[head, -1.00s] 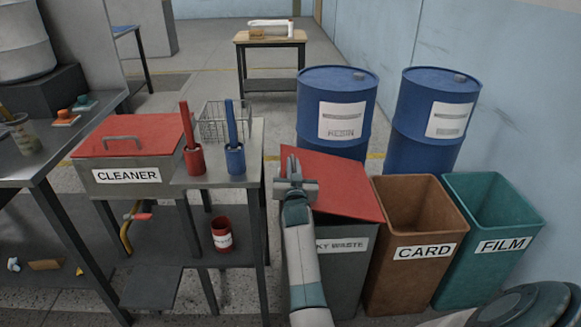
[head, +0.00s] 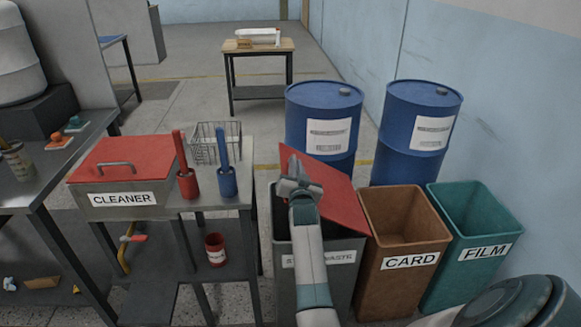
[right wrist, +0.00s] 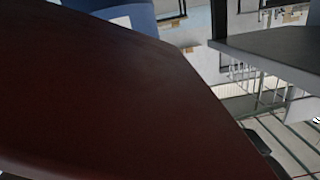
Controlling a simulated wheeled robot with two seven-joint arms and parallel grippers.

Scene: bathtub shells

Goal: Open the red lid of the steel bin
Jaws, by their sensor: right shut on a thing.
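The steel bin (head: 341,268) is a grey bin with a white label ending in "WASTE", partly hidden by my right arm. Its red lid (head: 333,190) is tilted up, its left side raised and its right side low near the bin's right rim. A dark gap into the bin shows under the raised side. My right gripper (head: 298,180) is shut on the lid at its raised left part; the fingertips are hard to make out. In the right wrist view the dark red lid (right wrist: 110,100) fills much of the picture. My left gripper is not in view.
A brown CARD bin (head: 405,235) and a green FILM bin (head: 470,245) stand to the right. Blue drums (head: 324,115) stand close behind. To the left are a steel table with red and blue brush holders (head: 227,180) and a red-lidded CLEANER box (head: 122,195).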

